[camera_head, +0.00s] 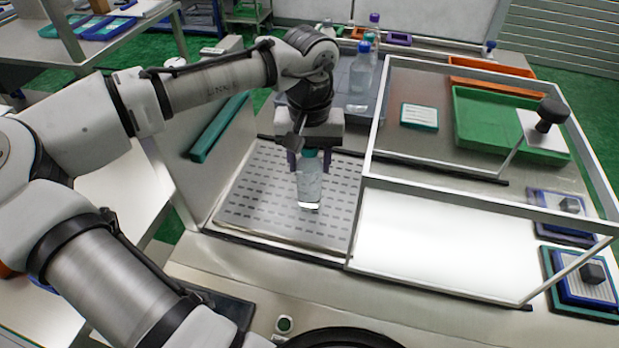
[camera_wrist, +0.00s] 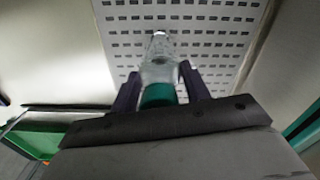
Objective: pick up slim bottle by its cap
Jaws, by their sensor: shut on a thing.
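The slim bottle (camera_head: 310,186) is clear with a teal-green cap (camera_head: 309,153). It is over the perforated grey plate (camera_head: 258,190) in the head view; I cannot tell whether its base touches the plate. My gripper (camera_head: 309,160) comes from above, with its two dark purple fingers on either side of the cap, shut on it. In the wrist view the cap (camera_wrist: 158,95) sits between the fingers, and the clear body of the bottle (camera_wrist: 160,62) extends away toward the perforated plate (camera_wrist: 200,30). The fingers partly hide the cap's sides.
A metal frame (camera_head: 480,207) stands right of the plate around a bright white panel (camera_head: 430,245). Behind are a larger clear bottle (camera_head: 360,75), a green tray (camera_head: 500,120) and an orange tray (camera_head: 490,75). A side wall (camera_head: 215,150) bounds the plate's left.

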